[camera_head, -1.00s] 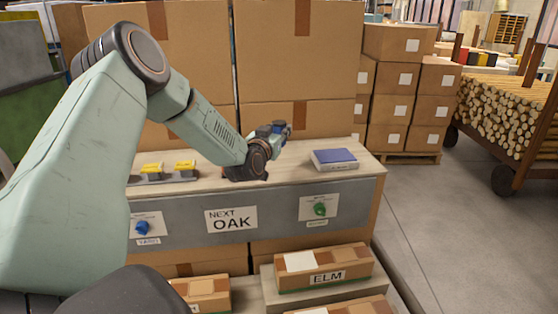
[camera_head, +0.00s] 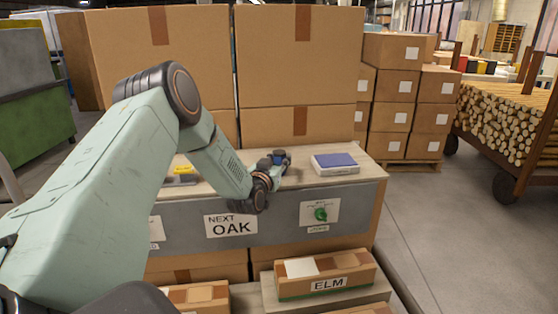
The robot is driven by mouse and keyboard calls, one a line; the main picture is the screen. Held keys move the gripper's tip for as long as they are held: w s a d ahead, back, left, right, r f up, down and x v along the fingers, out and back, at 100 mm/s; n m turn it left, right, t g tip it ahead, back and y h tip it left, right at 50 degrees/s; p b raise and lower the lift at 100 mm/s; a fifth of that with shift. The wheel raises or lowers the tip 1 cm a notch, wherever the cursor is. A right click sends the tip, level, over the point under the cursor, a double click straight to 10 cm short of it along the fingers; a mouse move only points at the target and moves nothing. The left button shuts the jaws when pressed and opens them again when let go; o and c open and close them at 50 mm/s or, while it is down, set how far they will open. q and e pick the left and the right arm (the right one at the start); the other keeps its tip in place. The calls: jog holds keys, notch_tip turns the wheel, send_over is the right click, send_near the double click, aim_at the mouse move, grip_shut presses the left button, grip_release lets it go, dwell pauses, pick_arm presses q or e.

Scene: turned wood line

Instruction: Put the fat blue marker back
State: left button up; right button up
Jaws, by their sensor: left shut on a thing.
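My left gripper (camera_head: 277,164) is over the bench top near the middle of the view, small and partly hidden by its own wrist. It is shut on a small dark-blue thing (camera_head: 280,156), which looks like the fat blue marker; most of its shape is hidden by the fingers. I cannot tell whether it touches the bench top. My right gripper is not in view.
A blue-topped white block (camera_head: 335,163) lies on the bench top right of my gripper. A grey holder with a yellow piece (camera_head: 182,170) is partly behind my arm. Large cartons (camera_head: 300,60) stand behind.

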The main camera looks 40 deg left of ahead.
pick_arm(q)
jog(key=o, duration=1.1)
jog(key=shift+f, duration=0.1)
jog(key=shift+o, duration=0.2)
